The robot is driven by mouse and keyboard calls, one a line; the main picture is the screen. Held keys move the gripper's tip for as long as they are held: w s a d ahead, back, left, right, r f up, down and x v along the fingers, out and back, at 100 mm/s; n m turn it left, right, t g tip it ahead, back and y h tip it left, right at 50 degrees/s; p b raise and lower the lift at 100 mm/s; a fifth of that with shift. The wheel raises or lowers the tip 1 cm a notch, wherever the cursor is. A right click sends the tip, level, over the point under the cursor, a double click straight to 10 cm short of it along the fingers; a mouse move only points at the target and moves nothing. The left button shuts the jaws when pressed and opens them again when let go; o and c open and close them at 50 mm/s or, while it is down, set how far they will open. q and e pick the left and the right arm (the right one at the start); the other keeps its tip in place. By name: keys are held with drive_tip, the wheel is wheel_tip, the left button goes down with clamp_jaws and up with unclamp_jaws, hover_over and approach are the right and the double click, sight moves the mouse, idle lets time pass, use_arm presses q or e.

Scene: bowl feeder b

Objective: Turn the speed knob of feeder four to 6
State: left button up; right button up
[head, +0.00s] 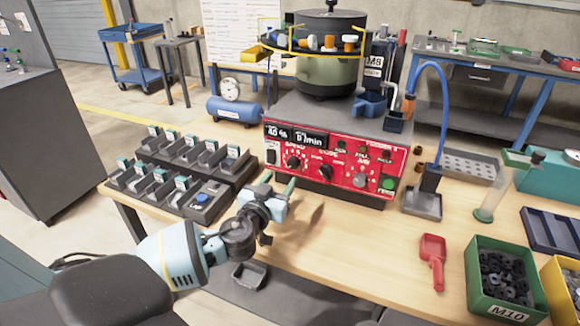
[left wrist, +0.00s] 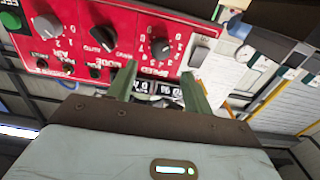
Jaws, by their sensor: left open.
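The bowl feeder's red front panel (head: 335,160) stands on the workbench, with a pot-like bowl (head: 326,75) above it. A black knob (head: 293,162) sits at the panel's left. It also shows in the upside-down left wrist view (left wrist: 159,48), with a scale around it. Its exact setting is too small to read. A second black knob (head: 325,171) sits beside it. My left gripper (head: 278,182) is open and empty in front of the panel's lower left. Its two green fingers (left wrist: 158,72) point towards the left black knob, apparently apart from it. My right gripper is out of view.
A rack of small modules (head: 185,170) stands left of the gripper. A red scoop (head: 433,258) and a green M10 bin (head: 503,278) are at right. The front middle bench is clear.

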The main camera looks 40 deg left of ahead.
sight(292, 165)
use_arm(q)
drive_tip(key=shift+x, duration=3.45)
drive_tip(key=shift+a, duration=0.1)
drive_tip(key=c, duration=1)
